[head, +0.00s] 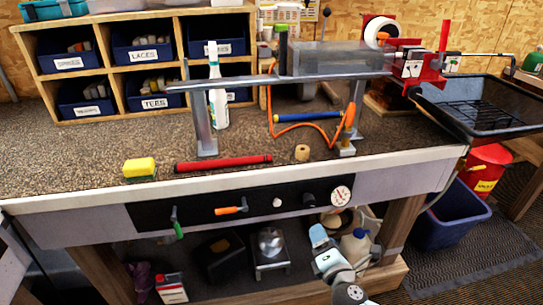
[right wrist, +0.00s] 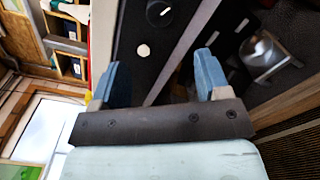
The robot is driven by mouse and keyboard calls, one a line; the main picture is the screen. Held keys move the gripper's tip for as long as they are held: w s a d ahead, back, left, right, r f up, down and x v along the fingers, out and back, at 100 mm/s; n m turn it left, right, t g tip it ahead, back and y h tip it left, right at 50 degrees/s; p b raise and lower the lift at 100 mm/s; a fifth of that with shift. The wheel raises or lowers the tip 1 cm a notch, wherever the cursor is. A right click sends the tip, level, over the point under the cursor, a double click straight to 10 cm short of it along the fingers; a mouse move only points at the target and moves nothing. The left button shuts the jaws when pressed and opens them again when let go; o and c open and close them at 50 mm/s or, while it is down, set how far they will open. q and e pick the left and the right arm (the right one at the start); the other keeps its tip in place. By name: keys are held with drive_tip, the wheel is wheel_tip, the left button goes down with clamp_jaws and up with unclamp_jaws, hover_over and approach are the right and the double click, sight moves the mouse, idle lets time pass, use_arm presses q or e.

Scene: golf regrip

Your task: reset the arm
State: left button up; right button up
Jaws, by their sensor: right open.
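My right gripper (head: 319,237) is low in front of the workbench, in front of the lower shelf in the head view. In the right wrist view its two blue fingers (right wrist: 162,78) stand wide apart with nothing between them. Beyond the fingers is the bench's dark front panel (right wrist: 140,25) with a knob and a white button. My right forearm runs down to the bottom edge of the head view. My left gripper is not in view.
The workbench (head: 95,170) holds a red grip (head: 222,163), a yellow sponge (head: 139,168), a spray bottle (head: 217,90) and a metal stand (head: 203,125). A red vise (head: 415,68) and black tray (head: 490,105) are at right. A blue bin (head: 450,220) stands on the floor.

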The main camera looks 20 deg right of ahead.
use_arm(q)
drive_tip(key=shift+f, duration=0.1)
use_arm(e)
drive_tip(key=s+a+f+m+g+y, duration=0.6)
drive_tip(key=s+a+f+m+y, duration=0.3)
drive_tip(key=s+a+m, duration=0.75)
use_arm(q)
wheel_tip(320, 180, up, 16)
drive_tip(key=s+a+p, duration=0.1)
drive_tip(key=p, duration=2)
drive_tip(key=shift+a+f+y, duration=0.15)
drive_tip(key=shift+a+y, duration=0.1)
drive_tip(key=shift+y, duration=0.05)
use_arm(e)
drive_tip(key=w+d+r+m+h, duration=0.1)
drive_tip(key=w+d+r+m, duration=0.1)
drive_tip(key=r, duration=1.3)
drive_tip(key=shift+w+d, duration=0.2)
drive_tip(key=shift+d, duration=0.3)
drive_tip(key=shift+r, duration=0.1)
